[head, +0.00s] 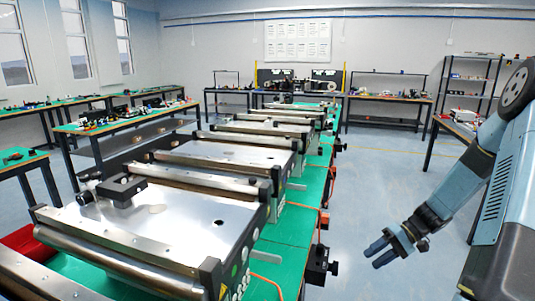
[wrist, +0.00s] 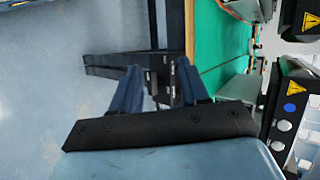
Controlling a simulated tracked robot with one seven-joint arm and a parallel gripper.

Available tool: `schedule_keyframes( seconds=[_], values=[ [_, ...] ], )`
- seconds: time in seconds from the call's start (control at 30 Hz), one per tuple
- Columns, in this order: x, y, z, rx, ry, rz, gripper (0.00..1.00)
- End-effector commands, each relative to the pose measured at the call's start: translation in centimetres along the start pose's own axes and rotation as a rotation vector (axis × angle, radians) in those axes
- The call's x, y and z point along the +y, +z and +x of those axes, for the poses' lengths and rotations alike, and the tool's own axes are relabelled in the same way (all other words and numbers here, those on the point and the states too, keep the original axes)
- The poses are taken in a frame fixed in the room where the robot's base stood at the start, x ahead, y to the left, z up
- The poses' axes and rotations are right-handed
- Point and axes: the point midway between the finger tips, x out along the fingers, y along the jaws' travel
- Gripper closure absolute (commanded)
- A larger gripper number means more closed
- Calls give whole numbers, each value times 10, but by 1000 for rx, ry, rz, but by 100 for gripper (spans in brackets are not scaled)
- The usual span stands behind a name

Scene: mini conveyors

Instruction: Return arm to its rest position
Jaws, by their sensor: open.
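My gripper (head: 373,255) hangs in free air above the floor at the right of the head view. Its blue fingers are apart and point down and to the left, with nothing between them. In the wrist view the two fingers also stand apart around my gripper (wrist: 160,82). A dark block-like part shows behind the gap between them; I cannot tell how far off it is. My arm is bent down from its shoulder at the right edge of the head view.
A row of mini conveyors (head: 165,216) stands on a long green table (head: 290,222) left of my gripper. A black box (head: 317,265) juts from the table's side. The grey floor (head: 375,185) beyond my arm is clear. Workbenches (head: 385,97) and a shelf (head: 470,77) stand farther back.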

Motion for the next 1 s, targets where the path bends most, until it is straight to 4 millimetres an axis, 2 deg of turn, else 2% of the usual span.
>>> schedule_keyframes(
  seconds=[0.03,0.47,1.0],
  values=[
    [-11,3,-3,-10,44,-6,55],
    [-90,36,-26,-23,376,-22,55],
    [-188,97,-50,116,710,-82,55]
  ],
)
